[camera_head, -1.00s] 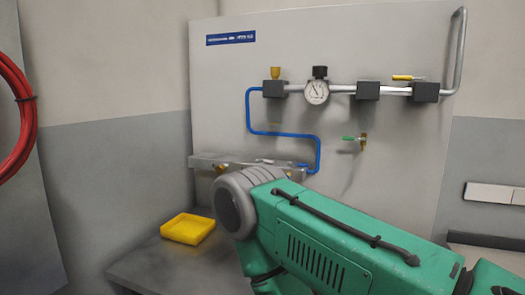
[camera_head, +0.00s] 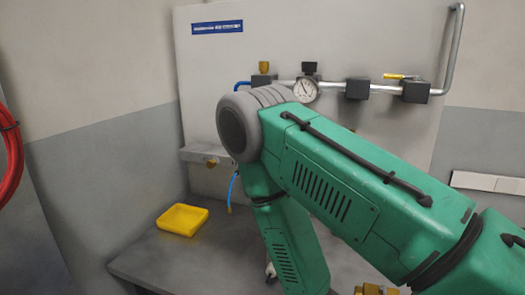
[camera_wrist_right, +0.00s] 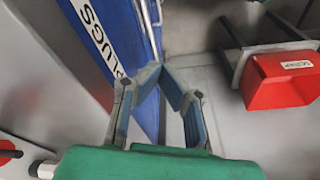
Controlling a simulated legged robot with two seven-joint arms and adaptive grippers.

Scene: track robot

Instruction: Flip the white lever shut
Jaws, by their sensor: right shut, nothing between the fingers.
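I cannot pick out the white lever for certain. A small white capped end (camera_wrist_right: 42,168) shows at the lower left of the right wrist view, beside my green wrist; I cannot tell whether it belongs to the lever. My right gripper (camera_wrist_right: 163,72) is in the middle of the right wrist view, its fingers converging at the tips, shut and empty. My left gripper is not in view.
A red labelled box (camera_wrist_right: 280,80) is at the right of the wrist view. In the head view, a yellow tray (camera_head: 182,220) sits on the grey bench (camera_head: 150,262). A gauge (camera_head: 306,89) and pipework are on the back board. A red hose (camera_head: 12,150) hangs at left.

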